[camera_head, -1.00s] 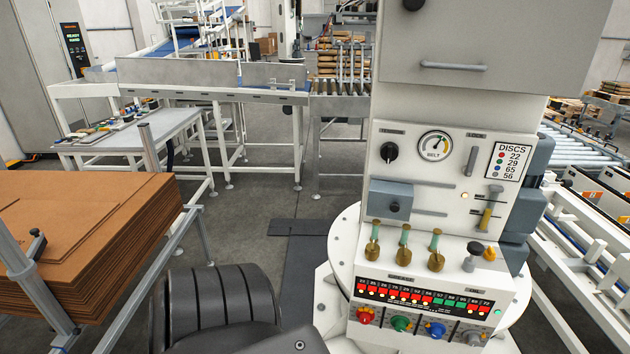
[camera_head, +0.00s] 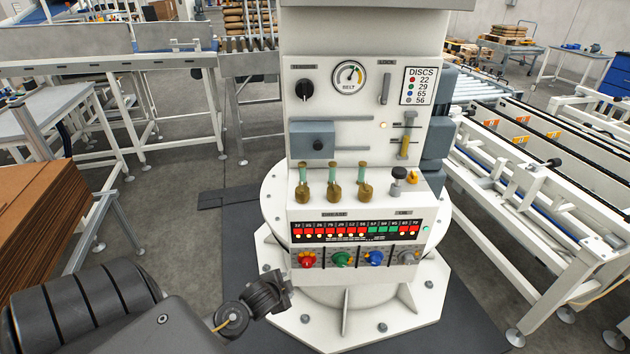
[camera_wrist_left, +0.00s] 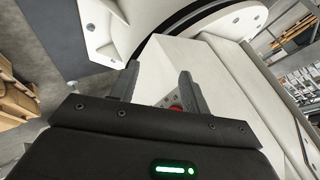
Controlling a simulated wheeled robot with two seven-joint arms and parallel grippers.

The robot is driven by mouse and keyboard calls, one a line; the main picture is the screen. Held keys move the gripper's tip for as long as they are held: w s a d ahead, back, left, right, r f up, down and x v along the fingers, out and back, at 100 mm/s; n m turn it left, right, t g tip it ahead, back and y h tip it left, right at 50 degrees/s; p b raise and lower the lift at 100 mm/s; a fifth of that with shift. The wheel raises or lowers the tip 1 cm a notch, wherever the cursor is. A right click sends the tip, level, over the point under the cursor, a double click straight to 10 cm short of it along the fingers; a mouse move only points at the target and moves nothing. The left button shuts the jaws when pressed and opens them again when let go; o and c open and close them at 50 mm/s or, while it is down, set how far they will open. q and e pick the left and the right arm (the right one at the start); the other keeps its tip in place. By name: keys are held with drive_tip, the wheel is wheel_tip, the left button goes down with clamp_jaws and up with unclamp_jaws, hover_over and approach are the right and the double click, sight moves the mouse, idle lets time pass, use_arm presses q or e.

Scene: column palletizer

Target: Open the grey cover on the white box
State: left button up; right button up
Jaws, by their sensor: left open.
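The white box (camera_head: 360,120) is the upright control panel in the middle of the head view. The cover cannot be made out there. My right gripper is not in view.
Three brass-and-green levers (camera_head: 333,184) stand on a ledge below the cover. Coloured knobs (camera_head: 341,259) sit lower, and a red knob (camera_wrist_left: 175,108) shows between the fingers.

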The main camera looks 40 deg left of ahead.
use_arm(q)
wheel_tip(320, 180, up, 22)
drive_tip(key=w+d+m+t+b, duration=0.2)
drive_tip(key=m+t, duration=0.7)
approach(317, 147)
drive_tip(key=w+p, duration=0.1)
drive_tip(key=w, duration=0.1)
drive_tip(key=w+a+p, duration=0.1)
drive_tip(key=w, duration=0.2)
drive_tip(key=w+p, duration=0.1)
drive_tip(key=w, duration=0.1)
drive_tip(key=shift+w+a, duration=0.3)
drive_tip(key=shift+w, duration=0.05)
drive_tip(key=shift+w+a+f, duration=0.1)
drive_tip(key=shift+w, duration=0.4)
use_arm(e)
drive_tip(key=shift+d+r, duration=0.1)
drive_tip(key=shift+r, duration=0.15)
use_arm(q)
drive_tip(key=shift+c, duration=0.9)
clamp_jaws()
